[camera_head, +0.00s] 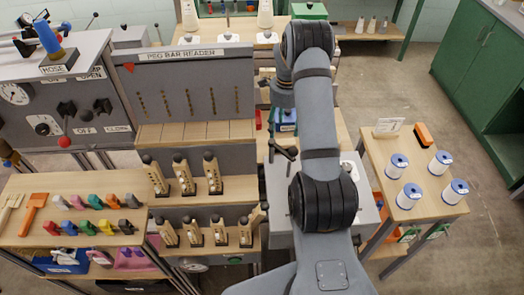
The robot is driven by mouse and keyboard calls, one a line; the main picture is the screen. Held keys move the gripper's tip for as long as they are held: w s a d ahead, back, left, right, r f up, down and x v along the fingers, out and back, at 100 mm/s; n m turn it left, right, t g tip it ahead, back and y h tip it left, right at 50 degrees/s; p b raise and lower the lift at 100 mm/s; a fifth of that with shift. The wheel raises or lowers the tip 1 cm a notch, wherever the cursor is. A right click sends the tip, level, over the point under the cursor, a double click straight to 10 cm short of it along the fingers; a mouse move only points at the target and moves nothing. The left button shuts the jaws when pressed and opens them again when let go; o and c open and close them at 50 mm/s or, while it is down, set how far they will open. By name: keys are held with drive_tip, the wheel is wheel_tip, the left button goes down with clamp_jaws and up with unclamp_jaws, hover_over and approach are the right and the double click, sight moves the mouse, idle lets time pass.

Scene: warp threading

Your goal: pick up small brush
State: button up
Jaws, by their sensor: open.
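A brush with an orange body and a dark strip (424,134) lies at the back of the right wooden table. On the left bench, an orange flat tool like a wide brush (33,212) lies beside a pale wooden one (10,208). I cannot tell for sure which of these is the small brush. My arm reaches up the middle of the view and bends left at the top. My gripper (264,90) looks small and dark at its end, partly hidden by the wrist. It is open, well away from all of these brushes, and no held object shows.
The right table (375,165) carries several white spools with blue tops and a small sign (388,127). A peg bar reader (195,85) stands left of my arm, with wooden shuttle-like pieces on shelves below. Colored small pieces fill the left bench. Open floor lies at the right.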

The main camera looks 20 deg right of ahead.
sight(282, 143)
wheel_tip(282, 143, down, 5)
drive_tip(key=shift+d+r+p, duration=0.15)
drive_tip(key=shift+r+p, duration=0.05)
drive_tip(key=shift+p, duration=0.25)
drive_tip(key=shift+f+p, duration=0.4)
drive_tip(key=shift+f, duration=0.2)
drive_tip(key=shift+f+p, duration=0.65)
drive_tip(key=shift+f, duration=1.5)
drive_tip(key=shift+c, duration=0.4)
drive_tip(key=c, duration=1.1)
drive_tip(key=shift+c, duration=0.5)
drive_tip(key=shift+w+r, duration=0.1)
